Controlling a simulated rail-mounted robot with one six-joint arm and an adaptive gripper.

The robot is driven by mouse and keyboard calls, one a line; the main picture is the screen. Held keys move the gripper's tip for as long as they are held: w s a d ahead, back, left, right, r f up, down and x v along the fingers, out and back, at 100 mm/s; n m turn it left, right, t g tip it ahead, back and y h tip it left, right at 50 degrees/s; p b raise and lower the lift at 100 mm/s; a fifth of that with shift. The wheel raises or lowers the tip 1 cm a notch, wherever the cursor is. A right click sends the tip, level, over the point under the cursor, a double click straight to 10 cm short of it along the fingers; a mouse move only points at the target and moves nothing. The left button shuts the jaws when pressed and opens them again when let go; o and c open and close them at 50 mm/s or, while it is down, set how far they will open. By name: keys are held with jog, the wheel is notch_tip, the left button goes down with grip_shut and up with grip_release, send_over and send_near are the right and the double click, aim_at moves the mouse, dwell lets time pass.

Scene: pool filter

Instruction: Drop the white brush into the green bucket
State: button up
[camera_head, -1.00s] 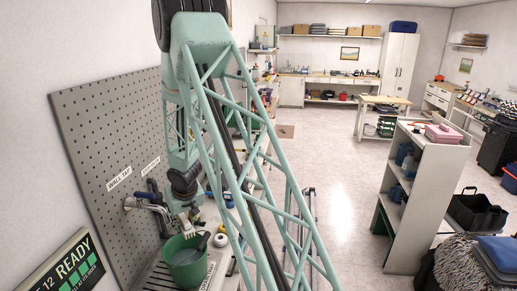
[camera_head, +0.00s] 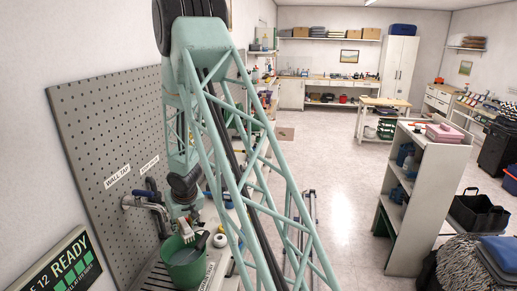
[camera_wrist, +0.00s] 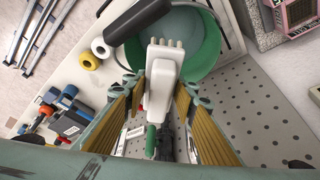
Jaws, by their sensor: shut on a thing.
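The white brush (camera_wrist: 161,75) is held between the yellow-brown pads of my gripper (camera_wrist: 162,92), its pronged end pointing over the bucket in the wrist view. A short green part shows at its other end. In the head view the brush (camera_head: 186,232) hangs at the far rim of the green bucket (camera_head: 184,269); my gripper (camera_head: 184,208) is partly hidden by my arm. The green bucket (camera_wrist: 207,62) stands upright behind the brush in the wrist view. Whether the brush touches the bucket is unclear.
A dark grey handle (camera_wrist: 138,20) leans over the bucket's rim. White (camera_wrist: 100,47) and yellow (camera_wrist: 91,62) rolls lie beside it. A metal tap (camera_head: 145,204) projects from the pegboard (camera_head: 105,130) close to my gripper.

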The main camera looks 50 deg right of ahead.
jog(key=o, duration=1)
jog(key=shift+r, duration=0.2)
